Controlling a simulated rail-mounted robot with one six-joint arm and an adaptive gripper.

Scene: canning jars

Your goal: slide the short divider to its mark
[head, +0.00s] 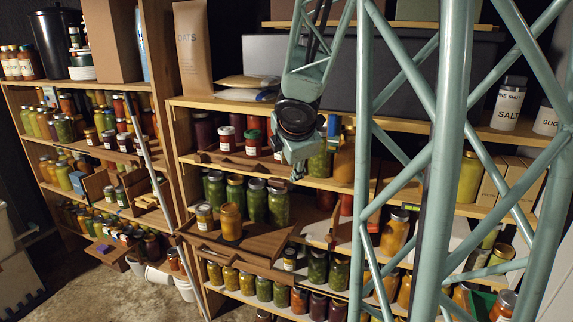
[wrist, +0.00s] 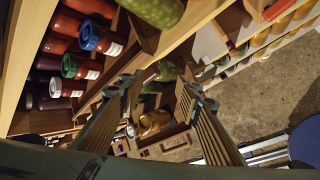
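My gripper (head: 298,172) hangs in front of the middle shelves in the head view. In the wrist view its two long fingers (wrist: 160,88) are spread apart, with no object held between them. Several wooden boards could be dividers. A small upright wooden board (head: 334,226) stands on the middle shelf, right of the green jars. In the wrist view a wooden board (wrist: 141,32) stands between the red jars and a green jar. I cannot tell which piece is the short divider.
Green jars (head: 255,203) and an amber jar (head: 231,222) stand on the middle shelf. Bare floor (wrist: 262,95) shows at right.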

